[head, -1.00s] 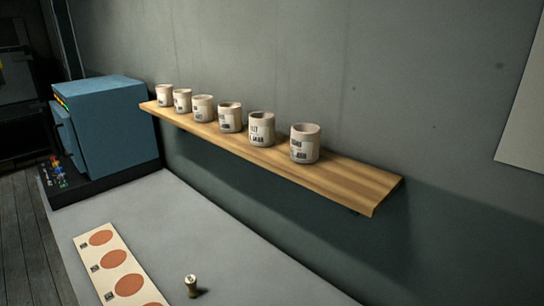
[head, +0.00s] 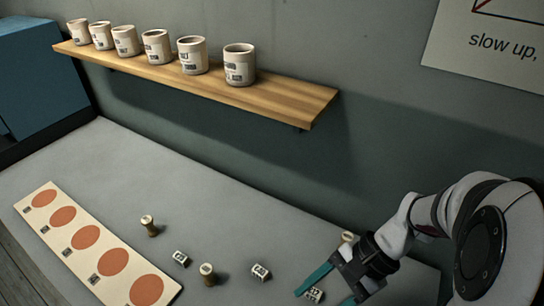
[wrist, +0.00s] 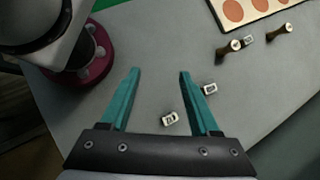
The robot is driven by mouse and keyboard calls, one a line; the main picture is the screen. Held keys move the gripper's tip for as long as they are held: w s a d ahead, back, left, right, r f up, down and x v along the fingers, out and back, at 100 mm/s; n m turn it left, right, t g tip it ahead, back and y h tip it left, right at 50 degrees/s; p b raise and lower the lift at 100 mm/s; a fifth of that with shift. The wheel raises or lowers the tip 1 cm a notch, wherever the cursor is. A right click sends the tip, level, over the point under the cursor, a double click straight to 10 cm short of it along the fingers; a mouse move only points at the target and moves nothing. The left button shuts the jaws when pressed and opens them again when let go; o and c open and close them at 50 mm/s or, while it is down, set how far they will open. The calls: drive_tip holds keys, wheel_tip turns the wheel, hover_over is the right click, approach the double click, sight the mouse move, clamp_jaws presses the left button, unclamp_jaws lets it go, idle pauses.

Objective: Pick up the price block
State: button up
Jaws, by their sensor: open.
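Three small white blocks with dark print lie on the grey table. In the head view one (head: 314,294) is between my gripper's fingers, one (head: 261,272) is just left of them, and one (head: 181,258) is farther left. The print is too small to tell which is the price block. My gripper (head: 322,298) has teal fingers, open and empty, pointing at the table. In the wrist view the nearest block (wrist: 170,118) shows between the fingers (wrist: 159,72), and another (wrist: 209,89) shows just outside the right finger. I cannot tell the height of the fingers above the table.
Brown stamp-like pegs with pale tops (head: 208,273) (head: 149,225) stand among the blocks; another (head: 347,238) is behind my arm. A card with orange circles (head: 62,213) lies at left. A wooden shelf (head: 290,98) with several printed cups (head: 239,66) hangs on the wall.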

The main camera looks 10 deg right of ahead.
drive_tip(key=d+f+m+t+y, duration=0.3)
drive_tip(key=d+f+m+t, duration=0.3)
drive_tip(key=d+m, duration=0.3)
drive_tip(key=m+t+h, duration=0.1)
drive_tip(key=m+t, duration=0.3)
drive_tip(key=t, duration=0.1)
approach(315, 292)
drive_tip(key=x, duration=1)
drive_tip(key=shift+w+a, duration=0.1)
drive_tip(key=shift+a, duration=0.05)
clamp_jaws()
